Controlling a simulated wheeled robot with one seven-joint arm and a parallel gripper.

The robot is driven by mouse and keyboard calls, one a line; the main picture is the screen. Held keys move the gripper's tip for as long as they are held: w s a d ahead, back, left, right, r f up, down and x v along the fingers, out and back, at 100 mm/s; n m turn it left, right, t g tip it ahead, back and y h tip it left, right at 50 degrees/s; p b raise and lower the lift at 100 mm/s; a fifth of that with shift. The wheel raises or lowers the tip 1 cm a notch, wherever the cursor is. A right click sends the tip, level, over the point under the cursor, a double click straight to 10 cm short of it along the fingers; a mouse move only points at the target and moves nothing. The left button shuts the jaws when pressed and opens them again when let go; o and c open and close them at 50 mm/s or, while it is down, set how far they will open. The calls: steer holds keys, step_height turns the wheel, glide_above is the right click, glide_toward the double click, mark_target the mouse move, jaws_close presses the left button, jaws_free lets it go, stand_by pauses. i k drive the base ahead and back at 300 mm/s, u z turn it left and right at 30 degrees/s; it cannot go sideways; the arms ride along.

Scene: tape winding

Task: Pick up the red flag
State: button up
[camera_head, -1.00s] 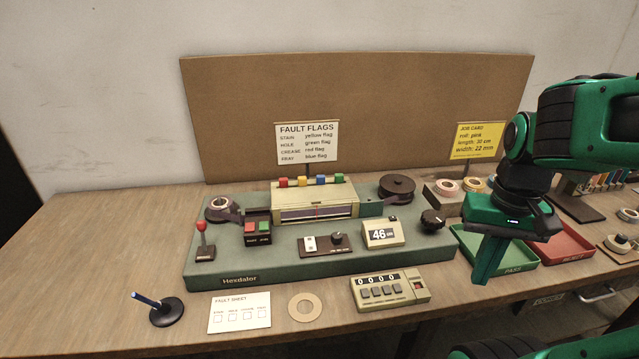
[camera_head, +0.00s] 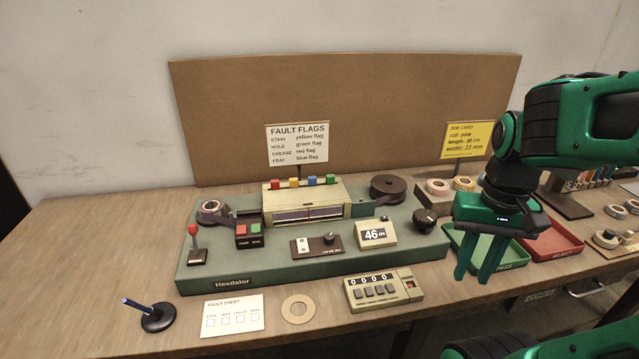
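The red flag (camera_head: 276,185) is a small red block at the left end of a row on top of the cream housing (camera_head: 300,203). Yellow, blue and green flags (camera_head: 312,180) stand to its right in the same row. My gripper (camera_head: 476,278) points down at the right, in front of the green tray, far to the right of the red flag. Its two green fingers are apart with a gap between them and nothing held. The lower parts of the flags are hidden or too small to tell.
The housing sits on the green Hexdalor machine (camera_head: 225,274), between a tape roll (camera_head: 214,211) and a dark reel (camera_head: 388,188). A red-knobbed lever (camera_head: 194,240) stands at the left. A counter (camera_head: 383,291) lies in front.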

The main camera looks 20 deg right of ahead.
mark_target(274, 184)
steer(key=z, duration=1.9)
steer(key=k, duration=1)
steer(key=u, duration=1.6)
steer(key=i, duration=1)
